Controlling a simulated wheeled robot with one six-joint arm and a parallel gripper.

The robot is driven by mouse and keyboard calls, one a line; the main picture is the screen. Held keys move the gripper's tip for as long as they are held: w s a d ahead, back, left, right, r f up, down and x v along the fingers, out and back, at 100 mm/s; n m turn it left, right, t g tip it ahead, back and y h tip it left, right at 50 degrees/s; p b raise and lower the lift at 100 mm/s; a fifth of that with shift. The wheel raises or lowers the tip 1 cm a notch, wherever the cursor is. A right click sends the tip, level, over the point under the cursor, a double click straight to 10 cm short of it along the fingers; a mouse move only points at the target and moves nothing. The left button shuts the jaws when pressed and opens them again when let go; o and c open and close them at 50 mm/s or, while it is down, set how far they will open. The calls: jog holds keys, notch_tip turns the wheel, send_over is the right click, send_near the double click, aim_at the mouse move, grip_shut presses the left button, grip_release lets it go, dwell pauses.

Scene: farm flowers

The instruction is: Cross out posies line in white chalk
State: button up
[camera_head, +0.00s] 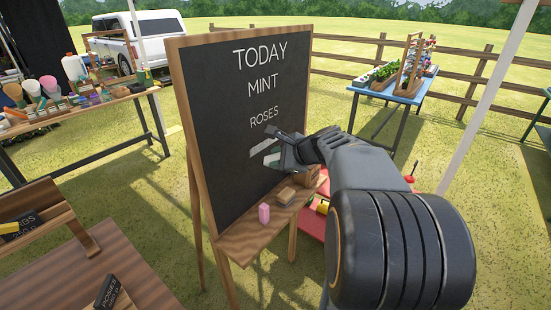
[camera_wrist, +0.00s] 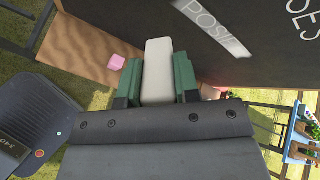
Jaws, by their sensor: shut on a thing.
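The chalkboard (camera_head: 225,110) stands upright in a wooden frame and reads TODAY, MINT and ROSES. Below ROSES, a broad white stroke (camera_head: 261,151) shows left of my gripper (camera_head: 276,148). In the wrist view the word POSIES (camera_wrist: 210,22) is partly visible, with a white band running along its letters; its end is cut off or unclear. My gripper is shut on a white chalk block (camera_wrist: 158,70), held between green fingers close to the board. I cannot tell whether the chalk touches the board.
A table with bottles (camera_head: 75,68) stands left, and a blue plant table (camera_head: 400,95) behind right. A small POSIES sign (camera_head: 108,291) lies on the front-left table.

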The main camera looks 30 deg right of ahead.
jog(key=shift+s, duration=0.1)
jog(key=shift+s+d, duration=0.35)
jog(key=shift+s, duration=0.3)
jog(key=shift+s+d, duration=0.3)
jog(key=shift+s, duration=0.35)
jog(key=shift+w+a, duration=0.1)
jog(key=shift+w, duration=0.1)
jog(key=shift+w+a+p, duration=0.15)
jog(key=shift+w+a, duration=0.4)
jog(key=shift+w, duration=0.6)
jog(key=shift+w+a+p, duration=0.15)
jog(key=shift+w+a, duration=0.35)
jog(key=shift+w, duration=0.7)
jog(key=shift+w+a+p, duration=0.15)
jog(key=shift+w+a, duration=0.4)
jog(key=shift+w, duration=0.6)
jog(key=shift+w+a, duration=0.2)
jog(key=shift+w, duration=0.25)
jog(key=shift+d, duration=0.1)
jog(key=w+d+p, duration=0.3)
jog(key=w+d, duration=0.2)
jog(key=d, duration=0.5)
jog(key=shift+d+p, duration=0.3)
jog(key=shift+d, duration=0.05)
